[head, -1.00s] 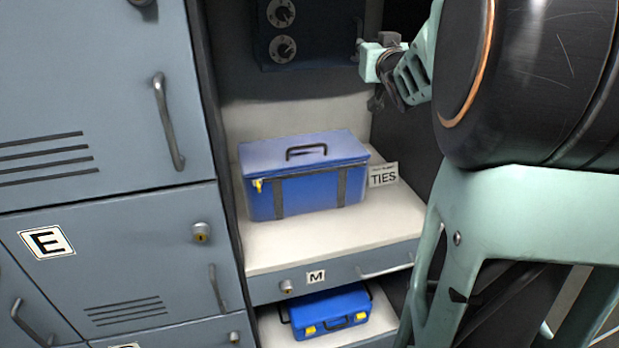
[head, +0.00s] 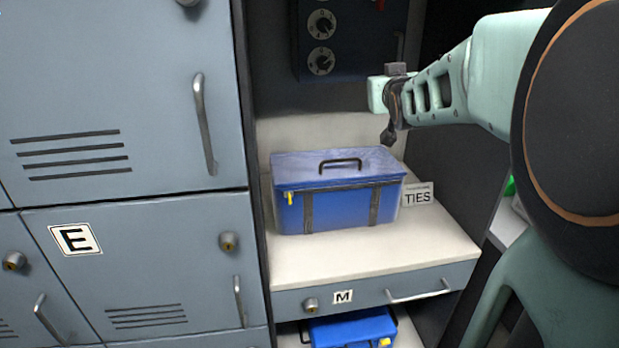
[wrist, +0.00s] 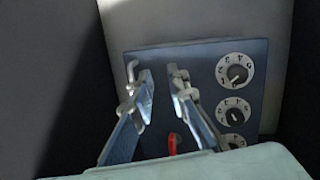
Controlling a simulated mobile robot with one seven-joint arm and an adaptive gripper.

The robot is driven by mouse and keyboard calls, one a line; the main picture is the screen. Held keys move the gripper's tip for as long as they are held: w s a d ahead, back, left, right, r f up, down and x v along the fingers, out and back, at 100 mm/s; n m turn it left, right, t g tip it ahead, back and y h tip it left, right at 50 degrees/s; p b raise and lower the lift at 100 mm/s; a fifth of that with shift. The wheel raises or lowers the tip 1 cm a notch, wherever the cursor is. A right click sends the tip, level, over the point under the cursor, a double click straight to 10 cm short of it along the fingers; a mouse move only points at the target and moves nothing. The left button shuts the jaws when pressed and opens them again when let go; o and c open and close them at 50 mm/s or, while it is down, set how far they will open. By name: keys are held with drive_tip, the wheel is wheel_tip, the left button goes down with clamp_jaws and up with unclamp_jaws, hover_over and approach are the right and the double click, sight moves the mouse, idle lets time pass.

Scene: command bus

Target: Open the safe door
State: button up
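The safe is a dark blue box (head: 352,50) at the top of the head view, above the white shelf. Its door face carries round dials (head: 321,61), a grey handle (head: 399,46) at the right edge and a small red part (head: 380,4). In the wrist view the safe face (wrist: 200,75) shows dials (wrist: 235,71) at right and the red part (wrist: 172,143) low down. The door looks shut. My gripper (wrist: 162,76) is open, its two fingers apart and empty in front of the safe face. The left finger partly overlaps the handle; contact is unclear.
A blue case (head: 340,208) stands on the shelf (head: 360,255) below the safe, beside a TIES card (head: 417,195). A drawer marked M (head: 375,289) is underneath. Grey lockers (head: 120,90) fill the left side. A dark side wall (head: 455,165) bounds the right.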

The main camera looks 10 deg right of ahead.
drive_tip(key=s+a+f+n+g+y+p, duration=0.1)
drive_tip(key=s+a+f+g+y+p, duration=0.15)
drive_tip(key=s+a, duration=0.55)
drive_tip(key=s+a+f+g+y+p, duration=0.25)
drive_tip(key=s+a+g+p, duration=0.2)
drive_tip(key=s, duration=0.45)
drive_tip(key=s+a+f+g+p, duration=0.1)
drive_tip(key=s+a+p, duration=0.1)
drive_tip(key=s, duration=0.6)
drive_tip(key=s+a+f+g+h+p, duration=0.1)
drive_tip(key=s+a+g+p, duration=0.1)
drive_tip(key=s, duration=0.7)
drive_tip(key=shift+s+a+f+p, duration=0.15)
drive_tip(key=shift+a+p, duration=0.1)
drive_tip(key=shift+p, duration=0.45)
drive_tip(key=shift+d, duration=0.1)
